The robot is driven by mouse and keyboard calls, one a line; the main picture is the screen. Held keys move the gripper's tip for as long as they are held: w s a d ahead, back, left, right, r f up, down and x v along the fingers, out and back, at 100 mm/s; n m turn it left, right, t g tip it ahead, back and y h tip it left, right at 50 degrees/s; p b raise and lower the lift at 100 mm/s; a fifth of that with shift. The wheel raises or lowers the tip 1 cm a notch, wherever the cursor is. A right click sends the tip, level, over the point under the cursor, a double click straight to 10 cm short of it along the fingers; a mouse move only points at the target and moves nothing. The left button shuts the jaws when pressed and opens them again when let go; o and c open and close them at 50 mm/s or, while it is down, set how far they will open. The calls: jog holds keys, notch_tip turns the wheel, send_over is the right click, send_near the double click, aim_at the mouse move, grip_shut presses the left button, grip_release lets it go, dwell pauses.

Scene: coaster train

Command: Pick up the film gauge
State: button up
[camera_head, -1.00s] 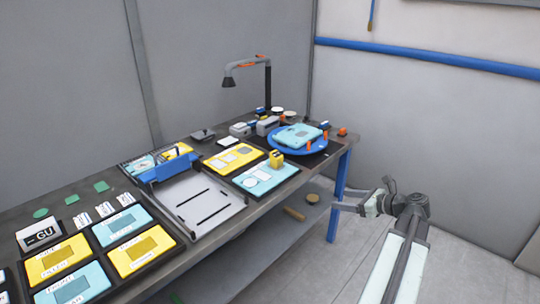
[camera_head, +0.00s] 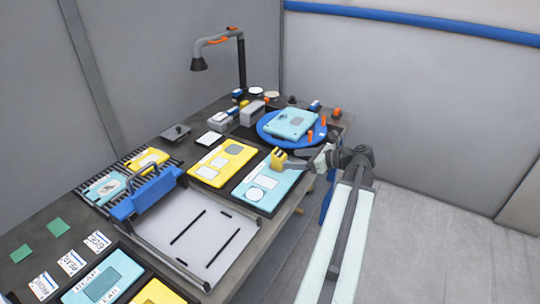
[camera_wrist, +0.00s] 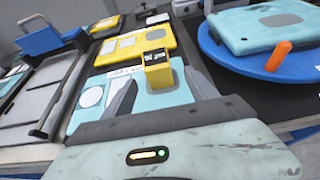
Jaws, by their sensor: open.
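The film gauge appears to be the small yellow block with dark windows (camera_head: 279,157). It stands upright on the far end of a light-blue panel (camera_head: 262,189) near the table's front edge. In the wrist view the yellow block (camera_wrist: 157,70) shows ahead, between the lines of my two dark fingers. My gripper (camera_head: 298,163) is close to it on its right side in the head view. In the wrist view my gripper (camera_wrist: 160,80) is open and empty. Whether a finger touches the block cannot be told.
A blue turntable (camera_head: 265,129) bears a light-blue case (camera_head: 291,123) and orange pegs, close to my gripper's right in the wrist view. A yellow panel (camera_head: 223,163) lies behind the block. A grey tray with a blue clamp (camera_head: 147,194) stands left. A lamp (camera_head: 241,65) rises behind.

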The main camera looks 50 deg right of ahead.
aim_at(284, 159)
jog(key=b+x, duration=0.3)
jog(key=x, duration=0.4)
jog(key=shift+w+a+f, duration=0.2)
jog(key=shift+w, duration=0.1)
jog(key=shift+r, duration=0.1)
grip_shut()
jog(key=shift+r, duration=0.1)
